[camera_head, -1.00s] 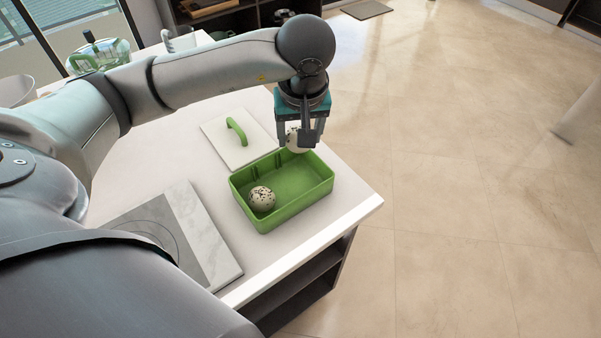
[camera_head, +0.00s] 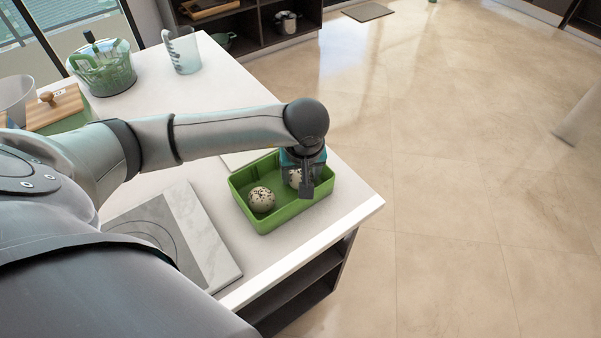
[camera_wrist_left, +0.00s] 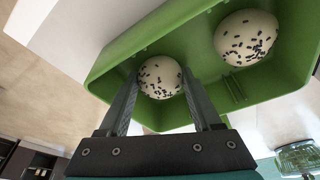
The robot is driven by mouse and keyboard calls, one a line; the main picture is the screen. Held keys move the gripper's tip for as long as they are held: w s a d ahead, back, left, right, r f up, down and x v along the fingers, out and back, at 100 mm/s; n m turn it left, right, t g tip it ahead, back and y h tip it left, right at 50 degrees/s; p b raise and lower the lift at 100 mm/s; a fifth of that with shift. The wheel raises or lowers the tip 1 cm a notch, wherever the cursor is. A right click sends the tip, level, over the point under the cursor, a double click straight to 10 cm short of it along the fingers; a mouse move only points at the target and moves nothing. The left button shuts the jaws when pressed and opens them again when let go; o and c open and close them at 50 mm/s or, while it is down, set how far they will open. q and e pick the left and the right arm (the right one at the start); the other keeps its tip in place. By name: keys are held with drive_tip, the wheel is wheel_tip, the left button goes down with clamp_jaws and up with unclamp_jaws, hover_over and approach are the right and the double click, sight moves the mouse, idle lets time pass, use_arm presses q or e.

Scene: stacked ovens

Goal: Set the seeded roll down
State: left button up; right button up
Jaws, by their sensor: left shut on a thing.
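A seeded roll (camera_head: 295,178), pale with dark specks, is between the fingers of my left gripper (camera_head: 305,184) inside the green box (camera_head: 262,225). In the left wrist view the held roll (camera_wrist_left: 160,77) sits between the two fingertips (camera_wrist_left: 158,88), and the left gripper is shut on it. A second seeded roll (camera_head: 261,199) lies in the left part of the box; it also shows in the left wrist view (camera_wrist_left: 246,38). Whether the held roll touches the box floor I cannot tell. My right gripper is not in view.
The box stands near the counter's (camera_head: 352,200) right corner. A marble board (camera_head: 205,240) is left of it. A white lid (camera_head: 240,159) lies behind, mostly hidden by my arm.

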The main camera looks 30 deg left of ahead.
use_arm(q)
drive_tip(key=shift+f, duration=0.2)
drive_tip(key=o, duration=1.1)
drive_tip(key=shift+r, duration=0.1)
drive_tip(key=shift+r, duration=0.1)
drive_tip(key=shift+r, duration=0.25)
drive_tip(key=v, duration=1.1)
drive_tip(key=shift+s+r+p, duration=0.1)
drive_tip(key=shift+r+p, duration=0.2)
